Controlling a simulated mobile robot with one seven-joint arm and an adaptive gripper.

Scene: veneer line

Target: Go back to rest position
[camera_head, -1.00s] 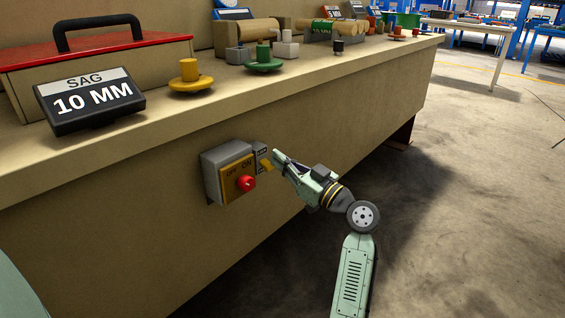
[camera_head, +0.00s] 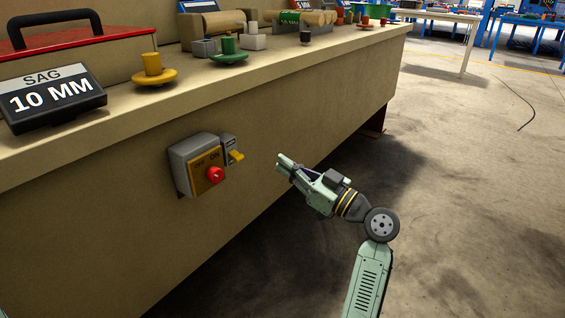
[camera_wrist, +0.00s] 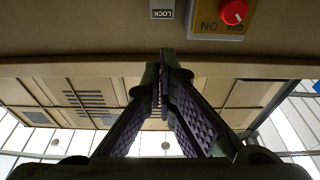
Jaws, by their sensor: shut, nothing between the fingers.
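My gripper (camera_head: 282,167) is shut and empty in the head view. It is held in the air in front of the bench side, to the right of the switch box and apart from it. The grey switch box (camera_head: 190,163) has a yellow OFF/ON plate, a red knob (camera_head: 215,175) and a yellow lever (camera_head: 236,156) beside a small label plate. In the wrist view the fingers (camera_wrist: 164,62) meet at their tips. The red knob (camera_wrist: 234,12) and the LOCK label (camera_wrist: 162,10) show at the top edge there.
The bench (camera_head: 130,195) fills the left. On its top stand a SAG 10 MM sign (camera_head: 52,97), a red-lidded toolbox (camera_head: 85,58), a yellow knobbed disc (camera_head: 154,75) and a green one (camera_head: 229,50). Open concrete floor (camera_head: 460,190) lies to the right.

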